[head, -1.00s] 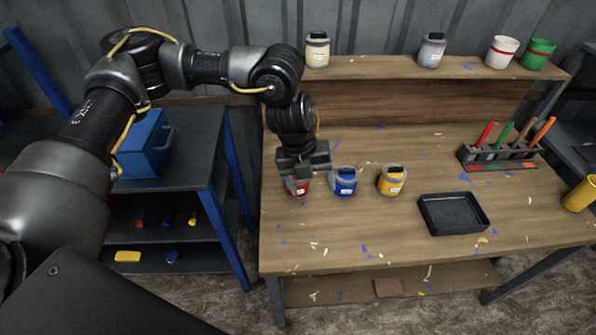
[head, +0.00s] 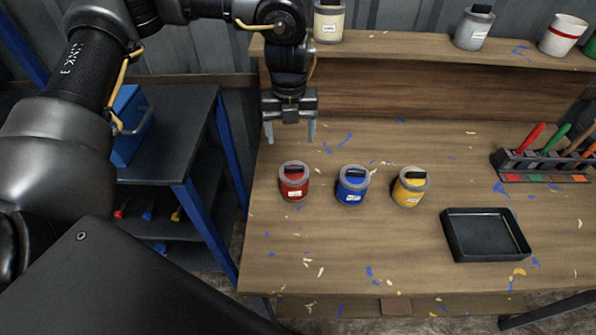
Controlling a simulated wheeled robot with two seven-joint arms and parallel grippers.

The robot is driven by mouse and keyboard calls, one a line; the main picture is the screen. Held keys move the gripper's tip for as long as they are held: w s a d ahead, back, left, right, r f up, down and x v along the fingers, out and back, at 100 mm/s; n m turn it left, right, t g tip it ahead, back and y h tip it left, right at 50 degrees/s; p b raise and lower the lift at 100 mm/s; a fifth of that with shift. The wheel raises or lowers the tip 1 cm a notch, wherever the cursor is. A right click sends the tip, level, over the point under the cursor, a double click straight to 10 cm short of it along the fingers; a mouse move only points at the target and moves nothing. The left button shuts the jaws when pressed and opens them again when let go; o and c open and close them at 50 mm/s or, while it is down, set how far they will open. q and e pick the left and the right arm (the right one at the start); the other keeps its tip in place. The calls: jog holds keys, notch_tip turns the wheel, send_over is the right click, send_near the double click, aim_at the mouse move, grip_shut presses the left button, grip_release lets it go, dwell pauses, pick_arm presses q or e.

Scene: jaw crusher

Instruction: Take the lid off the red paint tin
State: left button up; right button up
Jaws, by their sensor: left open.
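The red paint tin (head: 293,190) stands upright on the workbench, leftmost in a row of three tins. Its grey lid (head: 294,168) with a black bar handle on top is on the tin. My left gripper (head: 290,140) is open and empty, pointing down above and behind the red tin, with its fingers apart and clear of the lid. My right gripper is not in the picture.
A blue tin (head: 352,188) and a yellow tin (head: 411,190) stand to the right, both lidded. A black tray (head: 459,241) lies further right, near a brush rack (head: 510,176). The back shelf (head: 400,44) holds more tins. The bench front is clear.

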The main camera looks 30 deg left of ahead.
pick_arm(q)
jog(key=p, duration=0.1)
send_over(294, 166)
notch_tip(294, 166, down, 6)
jog(key=shift+s+a+f, duration=0.1)
jog(key=shift+s+a, duration=0.05)
jog(key=shift+s+f+p, duration=0.1)
jog(key=shift+f+p, duration=0.35)
jog(key=f, duration=0.2)
jog(key=f+p, duration=0.1)
jog(key=f, duration=0.1)
jog(key=shift+w+d+f, duration=0.15)
jog(key=shift+w+d, duration=0.05)
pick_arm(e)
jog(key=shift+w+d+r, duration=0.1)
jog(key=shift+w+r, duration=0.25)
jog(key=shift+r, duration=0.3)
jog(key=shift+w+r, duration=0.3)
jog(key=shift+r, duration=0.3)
pick_arm(q)
jog(key=shift+c, duration=0.4)
jog(key=c, duration=1)
